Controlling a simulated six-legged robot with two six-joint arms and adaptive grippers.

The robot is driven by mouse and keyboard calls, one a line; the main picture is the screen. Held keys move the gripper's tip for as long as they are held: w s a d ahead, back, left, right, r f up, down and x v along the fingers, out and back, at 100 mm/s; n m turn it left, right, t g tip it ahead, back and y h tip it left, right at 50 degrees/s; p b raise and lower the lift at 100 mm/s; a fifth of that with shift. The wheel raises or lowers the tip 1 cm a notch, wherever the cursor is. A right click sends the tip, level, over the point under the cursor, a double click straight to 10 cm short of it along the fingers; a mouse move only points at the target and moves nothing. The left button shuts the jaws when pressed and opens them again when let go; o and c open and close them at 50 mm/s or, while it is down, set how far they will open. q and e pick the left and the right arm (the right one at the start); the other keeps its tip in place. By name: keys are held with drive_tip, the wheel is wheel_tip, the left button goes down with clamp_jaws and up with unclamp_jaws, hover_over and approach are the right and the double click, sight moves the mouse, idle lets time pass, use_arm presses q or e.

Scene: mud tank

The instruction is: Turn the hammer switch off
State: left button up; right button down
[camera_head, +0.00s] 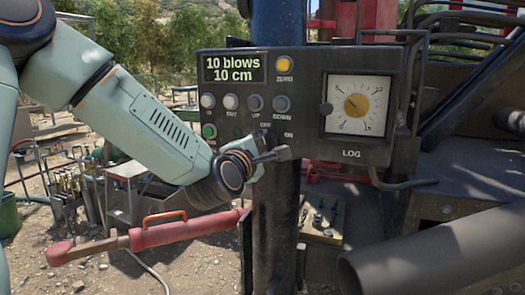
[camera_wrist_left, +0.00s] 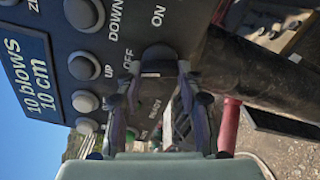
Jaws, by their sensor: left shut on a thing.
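The dark control box (camera_head: 230,95) has a display reading "10 blows 10 cm", several round buttons and OFF and ON labels. My left gripper (camera_head: 270,152) reaches the lower part of the box from the left. In the left wrist view, the fingers of my left gripper (camera_wrist_left: 157,78) are closed around the dark knob of the hammer switch (camera_wrist_left: 158,58). The OFF label is beside the knob and the ON label lies beyond it. In the head view the gripper mostly hides the switch, and I cannot tell its setting. My right gripper is not in view.
A yellow ZERO button (camera_head: 285,64) and a LOG dial (camera_head: 356,104) are on the box. A dark post runs down below it. A red tool (camera_head: 160,235) extends under my left arm, and a large grey pipe (camera_head: 440,250) is at lower right.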

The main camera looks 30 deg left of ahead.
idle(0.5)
use_arm(q)
drive_tip(key=o, duration=1.2)
drive_tip(key=shift+c, duration=0.2)
